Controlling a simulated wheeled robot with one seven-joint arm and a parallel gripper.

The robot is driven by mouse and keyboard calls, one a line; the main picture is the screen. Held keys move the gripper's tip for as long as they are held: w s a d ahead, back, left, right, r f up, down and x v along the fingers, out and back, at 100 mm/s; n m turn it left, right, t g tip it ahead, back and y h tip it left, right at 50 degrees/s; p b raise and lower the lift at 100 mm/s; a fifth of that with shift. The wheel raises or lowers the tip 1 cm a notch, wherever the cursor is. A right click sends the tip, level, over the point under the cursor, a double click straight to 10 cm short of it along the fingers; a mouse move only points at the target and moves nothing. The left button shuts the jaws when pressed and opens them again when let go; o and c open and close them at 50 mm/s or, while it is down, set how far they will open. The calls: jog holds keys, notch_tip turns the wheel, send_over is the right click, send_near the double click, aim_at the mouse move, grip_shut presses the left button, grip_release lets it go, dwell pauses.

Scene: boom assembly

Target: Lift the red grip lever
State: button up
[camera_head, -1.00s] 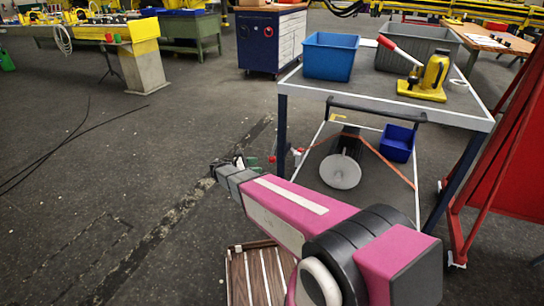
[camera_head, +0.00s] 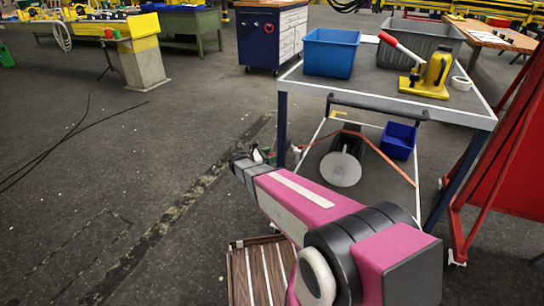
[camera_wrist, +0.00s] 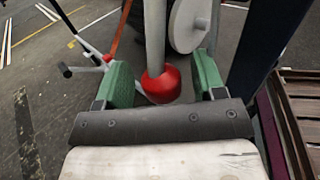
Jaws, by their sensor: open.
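In the wrist view a grey rod ends in a rounded red grip (camera_wrist: 160,86), which shows between the two green fingers of my gripper (camera_wrist: 163,80). The fingers are open, with a gap on each side of the grip; the depth between them is hard to tell. In the head view my gripper (camera_head: 262,156) is small and partly hidden by my arm, beside the near left table leg. A yellow jack (camera_head: 431,75) stands on the tabletop, well above and right of my gripper. Its lever with a red handle (camera_head: 400,45) slants up to the left.
The table (camera_head: 408,103) also carries a blue bin (camera_head: 330,56) and a grey bin. Below is a trolley with a pale disc (camera_head: 341,170), an orange strap and a small blue bin (camera_head: 398,141). A red frame stands at right.

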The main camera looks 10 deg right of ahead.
jog(key=shift+d, duration=0.2)
grip_shut()
jog(key=w+a+r+m+t+y, duration=0.1)
jog(key=w+a+r+m+y, duration=0.1)
jog(key=a+r+m+y, duration=0.1)
jog(key=w+a+r+m+t+y, duration=0.1)
jog(key=w+a+r+m+y, duration=0.2)
jog(key=r+y, duration=0.4)
jog(key=shift+w+a+r+m+t, duration=0.35)
jog(key=shift+a+r+m, duration=0.4)
jog(key=shift+a, duration=0.45)
jog(key=shift+r, duration=0.1)
grip_release()
